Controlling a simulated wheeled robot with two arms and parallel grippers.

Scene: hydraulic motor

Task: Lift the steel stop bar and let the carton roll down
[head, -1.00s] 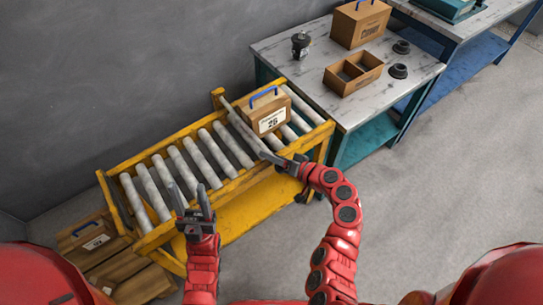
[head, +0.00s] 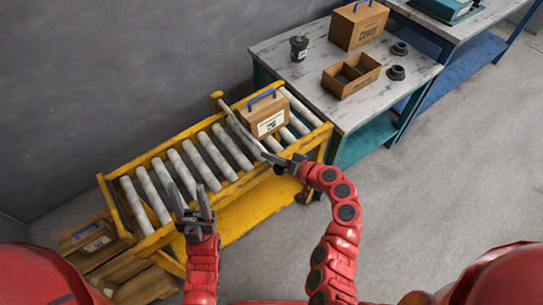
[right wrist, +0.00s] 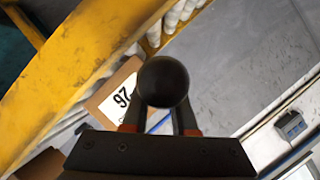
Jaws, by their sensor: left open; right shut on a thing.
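The steel stop bar (head: 243,128) runs across the yellow roller conveyor (head: 229,187), along the left side of the carton. The brown carton (head: 264,118) with a blue handle and a white numbered label stands on the rollers at the conveyor's right end. I cannot tell whether the bar touches it. My right gripper (head: 284,163) is shut at the near end of the bar. In the right wrist view a black ball knob (right wrist: 163,80) sits at its fingers. My left gripper (head: 190,203) is open and empty, in front of the conveyor's left half.
The rollers (head: 190,161) left of the bar are clear. Brown cartons (head: 92,238) are at the lower left, below the conveyor's left end. A marble-topped table (head: 300,75) adjoins the right end, with a divided box (head: 351,76), a closed carton (head: 357,25) and dark round parts (head: 396,73).

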